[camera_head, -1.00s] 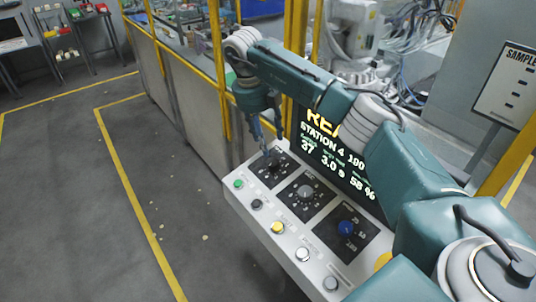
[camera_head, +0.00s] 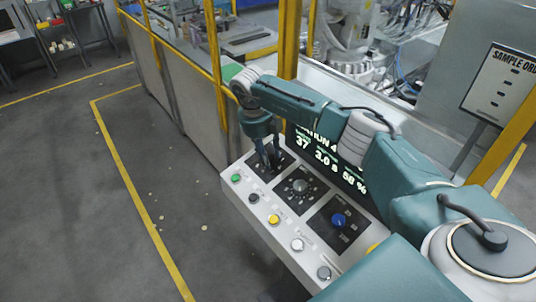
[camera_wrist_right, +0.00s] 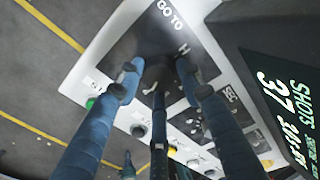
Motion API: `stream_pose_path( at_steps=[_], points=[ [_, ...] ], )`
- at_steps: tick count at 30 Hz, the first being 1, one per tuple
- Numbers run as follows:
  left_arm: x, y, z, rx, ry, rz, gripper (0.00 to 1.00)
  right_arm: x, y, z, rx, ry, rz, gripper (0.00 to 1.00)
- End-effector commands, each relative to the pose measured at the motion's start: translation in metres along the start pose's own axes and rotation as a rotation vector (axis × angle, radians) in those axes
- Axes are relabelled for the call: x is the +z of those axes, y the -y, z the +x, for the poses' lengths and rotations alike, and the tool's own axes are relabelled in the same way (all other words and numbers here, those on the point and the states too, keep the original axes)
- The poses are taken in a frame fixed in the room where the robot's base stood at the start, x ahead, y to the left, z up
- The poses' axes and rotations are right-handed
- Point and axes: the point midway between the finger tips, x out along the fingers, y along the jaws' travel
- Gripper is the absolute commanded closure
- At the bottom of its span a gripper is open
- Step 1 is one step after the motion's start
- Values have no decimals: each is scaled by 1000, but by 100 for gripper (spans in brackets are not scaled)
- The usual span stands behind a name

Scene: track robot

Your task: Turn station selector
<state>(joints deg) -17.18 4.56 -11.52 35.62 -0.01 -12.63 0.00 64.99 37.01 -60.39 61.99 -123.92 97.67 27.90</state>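The control panel (camera_head: 235,197) is a light grey slanted box with three black dial plates in a row. The leftmost plate (camera_head: 286,158) lies under my right gripper (camera_head: 269,162), which points down at it. In the right wrist view, a dark knob (camera_wrist_right: 156,74) sits between the blue-grey fingers of my right gripper (camera_wrist_right: 158,88). The fingers look spread, with gaps beside the knob; contact is not clear. "GO TO" is printed beside the knob, and its pointer is hard to read. My left gripper is not in view.
The middle dial has a grey knob (camera_head: 299,186) and the right dial a blue knob (camera_head: 339,220). A green button (camera_head: 236,178), a yellow button (camera_head: 273,219) and others line the front edge. A lit display (camera_head: 325,153) stands behind. Open floor lies left.

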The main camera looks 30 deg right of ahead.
Motion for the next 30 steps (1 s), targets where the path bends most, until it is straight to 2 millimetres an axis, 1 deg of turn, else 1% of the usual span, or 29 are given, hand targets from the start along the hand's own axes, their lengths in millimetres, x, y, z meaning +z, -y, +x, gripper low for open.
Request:
stream_pose_path(
  at_steps=[1,3,11,17,23,30],
  points=[
    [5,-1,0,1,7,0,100,0,0,0,-1,-2,0,79],
    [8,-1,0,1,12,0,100,-1,0,0,-1,-3,0,93],
    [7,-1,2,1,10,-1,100,-1,1,1,-3,-6,-14,93],
    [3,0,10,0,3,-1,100,-1,1,2,-8,-11,-87,93],
    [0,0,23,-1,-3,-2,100,-1,2,4,-18,-20,-232,93],
    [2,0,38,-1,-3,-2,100,-1,3,4,-32,-35,-456,93]
  ],
)
